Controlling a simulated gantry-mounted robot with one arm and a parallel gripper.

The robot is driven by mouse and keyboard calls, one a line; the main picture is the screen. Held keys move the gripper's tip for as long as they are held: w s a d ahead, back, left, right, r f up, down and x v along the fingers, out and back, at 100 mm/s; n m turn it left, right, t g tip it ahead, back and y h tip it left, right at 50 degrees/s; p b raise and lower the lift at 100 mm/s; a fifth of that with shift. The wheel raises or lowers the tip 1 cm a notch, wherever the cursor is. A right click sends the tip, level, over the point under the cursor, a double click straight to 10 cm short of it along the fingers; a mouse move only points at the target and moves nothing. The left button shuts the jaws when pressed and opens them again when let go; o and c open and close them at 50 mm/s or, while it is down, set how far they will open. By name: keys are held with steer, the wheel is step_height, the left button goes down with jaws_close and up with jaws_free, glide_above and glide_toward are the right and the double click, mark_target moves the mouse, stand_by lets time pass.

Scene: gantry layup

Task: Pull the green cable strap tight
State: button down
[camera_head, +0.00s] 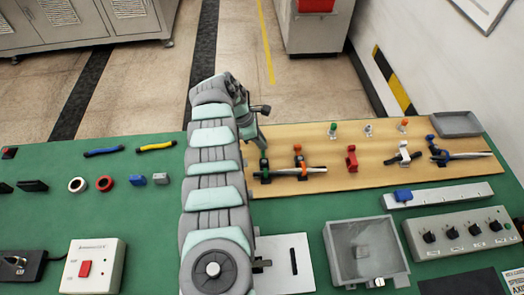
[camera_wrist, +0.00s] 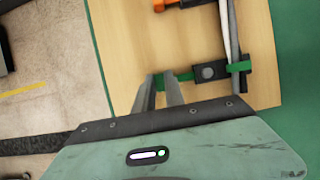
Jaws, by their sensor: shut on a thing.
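The green cable strap (camera_wrist: 183,76) shows in the wrist view. It runs from my fingers through a dark mount with a round hole (camera_wrist: 208,72) to a green loop around the grey cable (camera_wrist: 231,40). My gripper (camera_wrist: 160,82) is shut on the strap's free tail, with the tail between the fingertips. In the head view, the green strap (camera_head: 264,163) stands at the left end of the wooden board, just below my gripper (camera_head: 262,146). My arm hides part of the area there. How tight the loop sits on the cable cannot be told.
An orange strap (camera_head: 298,150) stands beside it; red (camera_head: 351,158), white (camera_head: 404,152) and blue (camera_head: 437,150) ones are further right. The board (camera_head: 380,176) has several small pegs at its back. A grey tray (camera_head: 457,123) and an open box (camera_head: 330,236) are to the right.

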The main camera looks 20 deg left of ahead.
steer(key=b, duration=0.2)
steer(key=f+b, duration=0.1)
steer(key=b, duration=0.1)
steer(key=shift+w+a, duration=0.3)
steer(key=shift+w, duration=0.1)
steer(key=shift+w+r+b, duration=0.1)
steer(key=shift+r+b, duration=0.2)
steer(key=shift+b, duration=0.9)
steer(key=shift+r, duration=0.1)
steer(key=c, duration=1.7)
jaws_free()
steer(key=shift+r, duration=0.1)
steer(key=p+v, duration=0.2)
steer(key=v, duration=0.8)
steer(key=shift+a+r, duration=0.2)
steer(key=shift+r, duration=0.1)
